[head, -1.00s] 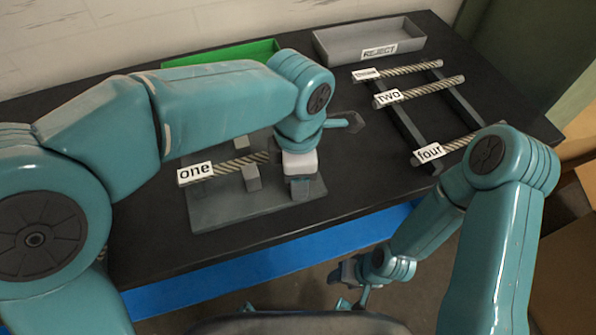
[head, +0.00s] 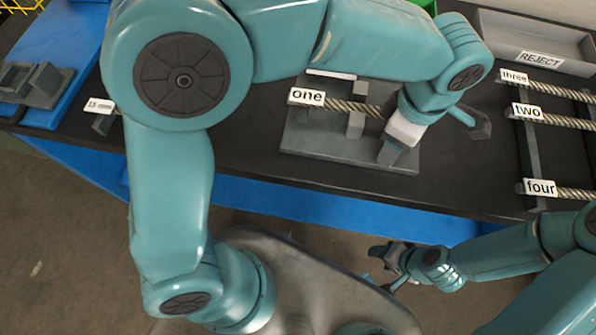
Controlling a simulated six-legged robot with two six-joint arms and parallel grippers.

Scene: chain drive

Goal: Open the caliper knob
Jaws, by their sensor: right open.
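A grey plate (head: 310,150) on the black table carries a twisted piece labelled one (head: 345,103) between small grey blocks. My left gripper (head: 410,130) is over the right end of this plate, close to the piece's right end. A pale block and a grey block show under the wrist; I cannot tell whether they are parts of the gripper or of the caliper. The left jaws are partly hidden. I cannot make out the caliper knob for certain. My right gripper (head: 386,266) is open and empty, low in front of the table's front edge.
A rack (head: 532,165) at the right holds pieces labelled three, two and four. A grey REJECT tray (head: 535,40) stands behind it. A grey fixture (head: 38,84) sits on a blue surface at the far left, near a 15 mm label (head: 99,105).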

